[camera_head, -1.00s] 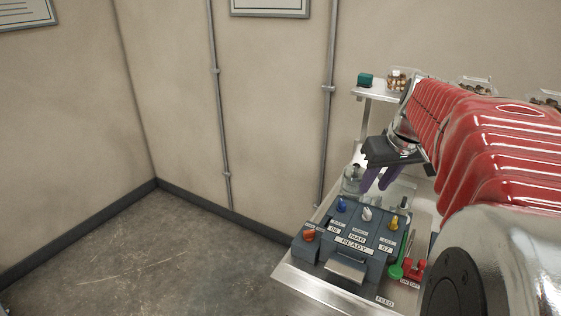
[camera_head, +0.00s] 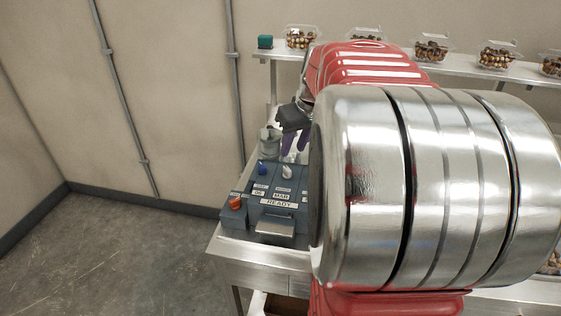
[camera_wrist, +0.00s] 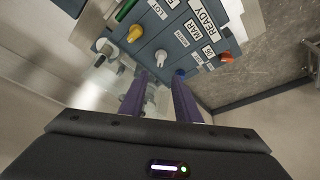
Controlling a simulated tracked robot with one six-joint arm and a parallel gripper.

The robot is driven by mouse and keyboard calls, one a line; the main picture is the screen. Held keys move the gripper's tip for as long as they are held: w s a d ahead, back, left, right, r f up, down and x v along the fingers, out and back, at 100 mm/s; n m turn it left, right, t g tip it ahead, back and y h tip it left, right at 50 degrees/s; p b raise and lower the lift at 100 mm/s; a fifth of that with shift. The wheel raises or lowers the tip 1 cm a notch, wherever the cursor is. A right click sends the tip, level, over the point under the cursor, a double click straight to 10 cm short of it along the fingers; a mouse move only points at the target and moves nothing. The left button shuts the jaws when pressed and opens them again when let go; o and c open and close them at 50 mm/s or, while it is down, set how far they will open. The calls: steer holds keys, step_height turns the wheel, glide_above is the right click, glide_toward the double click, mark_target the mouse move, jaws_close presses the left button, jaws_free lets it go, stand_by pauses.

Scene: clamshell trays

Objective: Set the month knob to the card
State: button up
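The dark blue panel (camera_head: 264,217) sits on a steel table. Its white month knob (camera_head: 286,172) stands behind the label MAR (camera_head: 281,196); the knob also shows in the wrist view (camera_wrist: 161,57), by the word MONTH. A READY label (camera_head: 279,204) is in front. My gripper (camera_head: 296,142) is behind and above the panel, its purple fingers pointing down. In the wrist view my gripper (camera_wrist: 160,76) is open and empty, its fingertips apart and the white knob beyond them, not touching as far as I can tell. I cannot make out a card.
A blue knob (camera_head: 262,167) and an orange knob (camera_head: 236,203) are left of the white one. A yellow knob (camera_wrist: 135,33) is on its other side. Clear trays of brown pieces (camera_head: 301,38) and a green block (camera_head: 265,42) stand on a back shelf (camera_head: 283,53).

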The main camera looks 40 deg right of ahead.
mark_target(286, 166)
steer(key=x, duration=0.9)
steer(key=shift+f, duration=0.2)
jaws_close()
